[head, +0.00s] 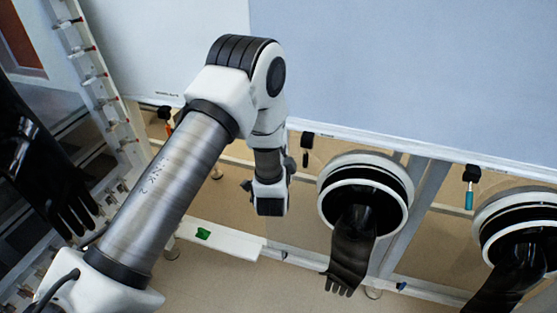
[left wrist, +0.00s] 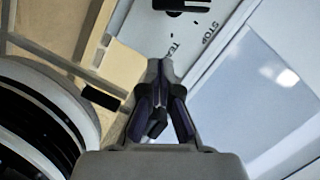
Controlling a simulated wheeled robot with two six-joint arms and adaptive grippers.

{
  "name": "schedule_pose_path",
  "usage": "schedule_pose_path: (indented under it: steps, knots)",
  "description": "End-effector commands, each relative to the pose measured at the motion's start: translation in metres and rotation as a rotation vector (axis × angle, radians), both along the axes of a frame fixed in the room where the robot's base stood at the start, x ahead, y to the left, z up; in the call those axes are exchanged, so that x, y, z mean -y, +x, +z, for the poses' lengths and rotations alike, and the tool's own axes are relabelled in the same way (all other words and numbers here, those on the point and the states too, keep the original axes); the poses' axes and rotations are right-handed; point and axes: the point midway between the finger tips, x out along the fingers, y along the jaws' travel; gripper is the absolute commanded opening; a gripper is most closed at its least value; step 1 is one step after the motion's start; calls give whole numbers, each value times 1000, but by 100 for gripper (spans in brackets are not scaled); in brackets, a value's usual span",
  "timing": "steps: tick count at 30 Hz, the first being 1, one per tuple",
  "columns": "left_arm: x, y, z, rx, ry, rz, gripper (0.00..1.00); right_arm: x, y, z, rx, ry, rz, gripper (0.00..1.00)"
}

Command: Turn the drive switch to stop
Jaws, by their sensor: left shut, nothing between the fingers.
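In the left wrist view, the drive switch (left wrist: 182,5) is a black piece on a pale panel (left wrist: 215,62) at the top edge, partly cut off by the frame. The word STOP and a word starting "TEA" are printed beside it. Which mark it points to cannot be told. My left gripper (left wrist: 160,70) is shut and empty, with its fingertips below the switch in the picture and apart from it. In the head view, my left gripper (head: 270,195) hangs below its wrist, left of a round glove port; the switch cannot be made out there. My right gripper is not in view.
Two round glove ports (head: 328,205) (head: 481,225) with hanging black gloves (head: 352,250) (head: 510,275) stand right of the gripper. Small black fittings (head: 307,141) (head: 471,173) hang under the large pale panel (head: 400,70). Another black glove (head: 60,180) is at far left.

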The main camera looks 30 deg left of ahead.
Motion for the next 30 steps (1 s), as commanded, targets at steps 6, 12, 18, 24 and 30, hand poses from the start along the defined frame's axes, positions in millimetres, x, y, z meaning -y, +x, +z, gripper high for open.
schedule_pose_path:
  steps: [6, 12, 18, 24, 30]
  knots:
    - [-29, -9, -18, -2, -2, 3, 0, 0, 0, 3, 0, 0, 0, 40]
    - [-33, -10, -21, 0, 0, 1, 0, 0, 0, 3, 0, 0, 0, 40]
    - [-33, -10, -21, -1, -1, 0, 0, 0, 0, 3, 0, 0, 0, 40]
    - [-34, -11, -22, -7, 20, 1, 0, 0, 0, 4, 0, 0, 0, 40]
    - [-39, -12, -27, -27, 100, 2, 0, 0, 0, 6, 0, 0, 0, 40]
